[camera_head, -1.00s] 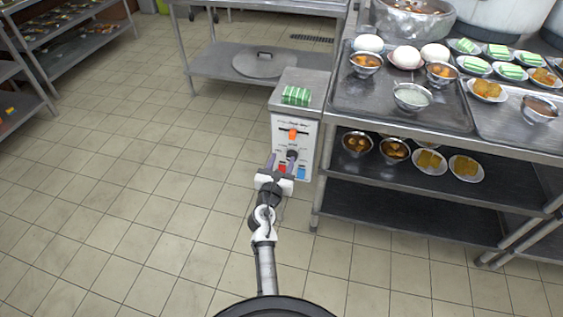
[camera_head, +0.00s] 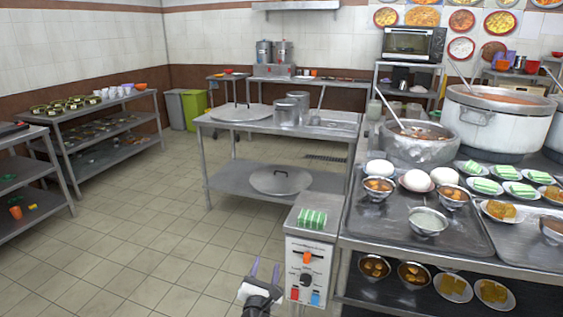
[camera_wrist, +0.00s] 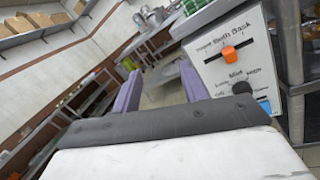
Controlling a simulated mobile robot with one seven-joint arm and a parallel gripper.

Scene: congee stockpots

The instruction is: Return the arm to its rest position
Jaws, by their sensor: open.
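My gripper (camera_head: 264,271) is at the bottom of the head view, just left of the control box (camera_head: 309,270). Its two purple fingers stand apart with nothing between them. The fingers also show in the wrist view (camera_wrist: 160,88), pointing toward the back of the room. The white control box fills the right side of the wrist view (camera_wrist: 235,65), with an orange slider, a dark knob and a blue switch. The gripper looks apart from the box. Most of my arm is out of the head view.
A green-and-white striped bundle (camera_head: 312,219) lies on the box. At right, a metal table (camera_head: 450,247) holds bowls, plates and stockpots (camera_head: 497,122). A steel table (camera_head: 230,122) stands behind, and shelves (camera_head: 100,113) stand at left. The tiled floor (camera_head: 150,240) at left is clear.

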